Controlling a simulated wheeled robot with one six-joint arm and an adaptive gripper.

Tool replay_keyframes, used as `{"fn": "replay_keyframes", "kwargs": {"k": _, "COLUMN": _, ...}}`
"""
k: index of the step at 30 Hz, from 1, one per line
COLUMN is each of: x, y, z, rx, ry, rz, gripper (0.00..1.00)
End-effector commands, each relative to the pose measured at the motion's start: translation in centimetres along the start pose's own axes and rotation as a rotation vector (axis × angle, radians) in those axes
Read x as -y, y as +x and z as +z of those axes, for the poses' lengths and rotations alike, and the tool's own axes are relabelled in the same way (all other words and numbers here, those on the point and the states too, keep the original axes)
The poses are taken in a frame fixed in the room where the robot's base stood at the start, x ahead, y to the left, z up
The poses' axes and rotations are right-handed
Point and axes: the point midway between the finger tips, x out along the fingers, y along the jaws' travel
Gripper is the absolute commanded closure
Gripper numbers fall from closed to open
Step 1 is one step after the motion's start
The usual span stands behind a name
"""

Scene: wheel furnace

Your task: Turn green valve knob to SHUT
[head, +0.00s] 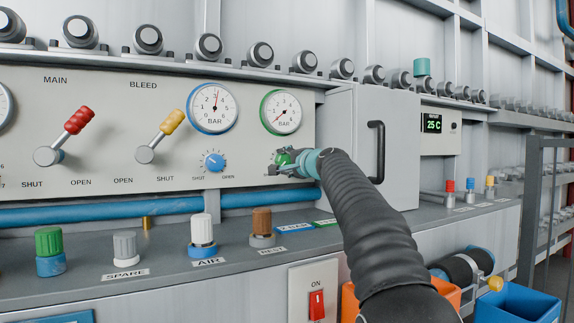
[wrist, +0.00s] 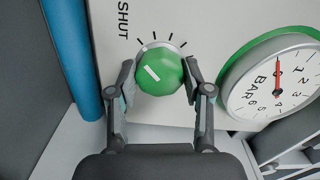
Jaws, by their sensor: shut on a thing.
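The green valve knob (wrist: 160,74) is a round green knob on the pale panel. A white mark on its face slants from upper left to lower right in the wrist view, with black ticks around its upper rim. The SHUT label (wrist: 124,20) is at upper left there and reads sideways. My gripper (wrist: 158,82) has one finger on each side of the knob and is shut on it. In the head view my gripper (head: 290,163) is at the panel's right end, and only part of the knob (head: 284,158) shows; its labels are mostly hidden.
A green-rimmed gauge (head: 281,112) is just above the knob. A blue knob (head: 213,160) is to its left. A cabinet with a black handle (head: 377,151) stands close on the right. A ledge below holds several coloured caps, including a brown one (head: 262,222). A blue pipe (head: 100,215) runs under the panel.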

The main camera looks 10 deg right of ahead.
Motion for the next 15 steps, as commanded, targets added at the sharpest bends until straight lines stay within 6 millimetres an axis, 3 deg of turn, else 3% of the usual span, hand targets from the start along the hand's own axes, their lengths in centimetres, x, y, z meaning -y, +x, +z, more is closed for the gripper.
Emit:
{"fn": "replay_keyframes", "kwargs": {"k": 14, "x": -0.11, "y": 0.03, "z": 0.03, "rx": 0.001, "ry": -0.015, "rz": 0.002, "gripper": 0.85}}
{"fn": "replay_keyframes", "kwargs": {"k": 15, "x": -0.11, "y": 0.03, "z": 0.03, "rx": 0.001, "ry": -0.015, "rz": 0.002, "gripper": 0.43}}
